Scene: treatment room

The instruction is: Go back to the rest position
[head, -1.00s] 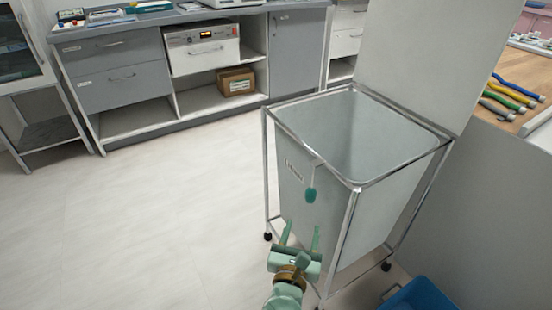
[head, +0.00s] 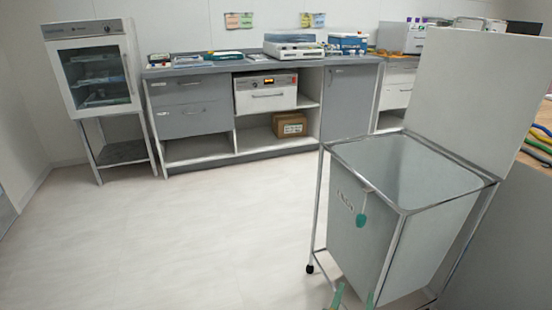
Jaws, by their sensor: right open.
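My right gripper (head: 354,298) is at the bottom edge of the head view, in front of the lower part of the laundry hamper. Only its two green fingertips show. They are spread apart with nothing seen between them. The rest of that gripper and its arm are cut off by the frame. My left gripper is not in the head view.
A wheeled metal-framed hamper (head: 345,218) with its lid up stands close on the right. A grey counter (head: 190,121) runs along the back wall, with a box (head: 290,125) on its lower shelf. A glass-door cabinet (head: 98,75) stands at left. The floor (head: 180,235) at left is clear.

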